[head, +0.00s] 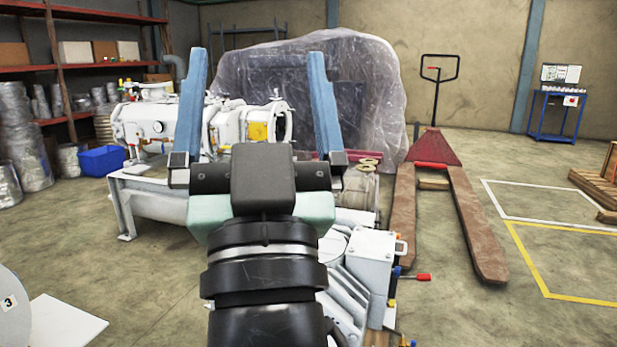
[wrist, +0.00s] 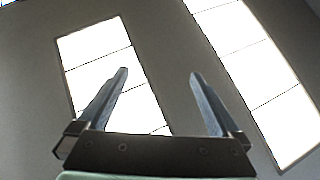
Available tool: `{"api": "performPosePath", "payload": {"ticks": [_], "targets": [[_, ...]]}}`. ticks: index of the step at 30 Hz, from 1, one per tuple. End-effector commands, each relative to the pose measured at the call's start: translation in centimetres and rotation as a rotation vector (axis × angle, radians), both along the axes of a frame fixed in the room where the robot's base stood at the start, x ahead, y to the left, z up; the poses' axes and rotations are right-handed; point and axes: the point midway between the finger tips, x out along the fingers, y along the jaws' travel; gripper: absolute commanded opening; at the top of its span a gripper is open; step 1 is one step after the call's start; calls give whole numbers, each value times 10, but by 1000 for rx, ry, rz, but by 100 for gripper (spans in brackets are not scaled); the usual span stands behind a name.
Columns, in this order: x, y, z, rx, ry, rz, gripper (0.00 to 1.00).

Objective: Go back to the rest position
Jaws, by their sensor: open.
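My gripper (head: 262,100) is raised in the middle of the head view, its two blue fingers pointing up and standing wide apart. Nothing is held between them. In the wrist view my gripper (wrist: 160,85) is also open and empty, against the ceiling and its bright light panels (wrist: 105,60). Behind the gripper in the head view is a white vacuum pump machine (head: 160,122) on a pale frame. The gripper and my arm hide part of it and of the grey equipment (head: 370,255) lower down.
A plastic-wrapped bulk (head: 350,90) stands behind. A red pallet jack (head: 470,225) is on the right, near floor markings. Shelves (head: 80,68) and a blue bin (head: 102,160) are at left. A white round object marked 3 (head: 12,318) is at lower left. Open floor lies at left and right.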

Motion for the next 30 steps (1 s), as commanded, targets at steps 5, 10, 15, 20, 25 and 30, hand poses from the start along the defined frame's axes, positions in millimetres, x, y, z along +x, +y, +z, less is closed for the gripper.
{"api": "performPosePath", "payload": {"ticks": [5, 10, 15, 20, 25, 30], "targets": [[-70, -42, 62, -36, -69, -189, 100], [-64, -39, 104, -37, -55, -179, 100], [-63, -38, 147, -37, -54, -176, 100], [-63, -38, 190, -37, -54, -174, 100], [-63, -38, 236, -37, -54, -173, 100], [-63, -38, 281, -37, -54, -173, 100]]}}
